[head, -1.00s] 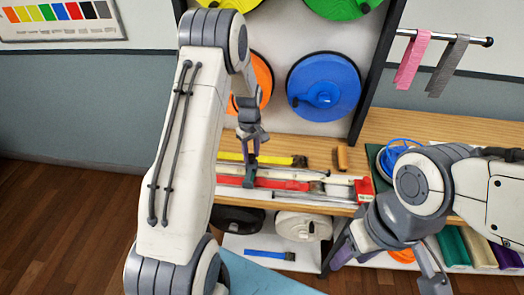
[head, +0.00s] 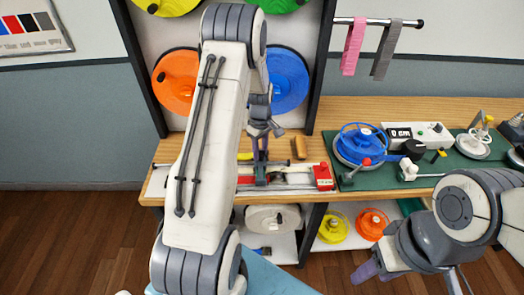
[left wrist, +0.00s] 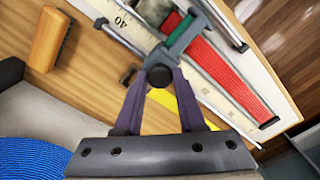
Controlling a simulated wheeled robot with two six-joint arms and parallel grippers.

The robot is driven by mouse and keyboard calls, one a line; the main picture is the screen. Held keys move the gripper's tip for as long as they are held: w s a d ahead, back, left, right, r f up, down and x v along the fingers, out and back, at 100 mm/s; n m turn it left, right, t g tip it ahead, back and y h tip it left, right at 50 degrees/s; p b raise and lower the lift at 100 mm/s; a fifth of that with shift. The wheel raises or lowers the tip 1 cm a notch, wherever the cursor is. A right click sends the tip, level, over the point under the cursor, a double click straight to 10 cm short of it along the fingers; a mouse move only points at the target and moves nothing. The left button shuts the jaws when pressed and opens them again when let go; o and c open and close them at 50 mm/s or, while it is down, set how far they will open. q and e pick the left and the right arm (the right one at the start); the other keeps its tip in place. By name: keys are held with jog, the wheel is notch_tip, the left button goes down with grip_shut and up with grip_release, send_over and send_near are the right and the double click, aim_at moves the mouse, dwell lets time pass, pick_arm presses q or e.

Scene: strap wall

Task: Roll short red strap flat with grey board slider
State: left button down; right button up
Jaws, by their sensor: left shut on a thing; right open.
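The board (head: 158,182) lies along the bench, with a ruler strip (left wrist: 120,25) and a red end block (head: 322,177). The red strap (left wrist: 215,70) lies flat along the board; it also shows in the head view (head: 292,179). The grey slider (left wrist: 190,35), with a green part, stands across the board. My left gripper (left wrist: 160,76) is shut on the slider's dark round knob, above the board. Part of the strap is hidden behind my arm and slider in the head view. My right gripper (head: 415,283) is open and empty, low at front right, away from the board.
A yellow strap (left wrist: 188,112) lies beside the board. A green mat (head: 350,182) with a blue reel (head: 362,145) and a counter box (head: 415,135) is to the right. Reels hang on the wall panel; more sit on the shelf below.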

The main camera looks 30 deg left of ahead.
pick_arm(q)
jog(key=shift+w+r, duration=0.15)
jog(key=c, duration=0.5)
grip_release()
jog(key=shift+c, duration=0.2)
jog(key=shift+o, duration=0.2)
notch_tip(320, 180, up, 10)
jog(key=b, duration=0.2)
jog(key=shift+s+r, duration=0.15)
jog(key=shift+s, duration=0.05)
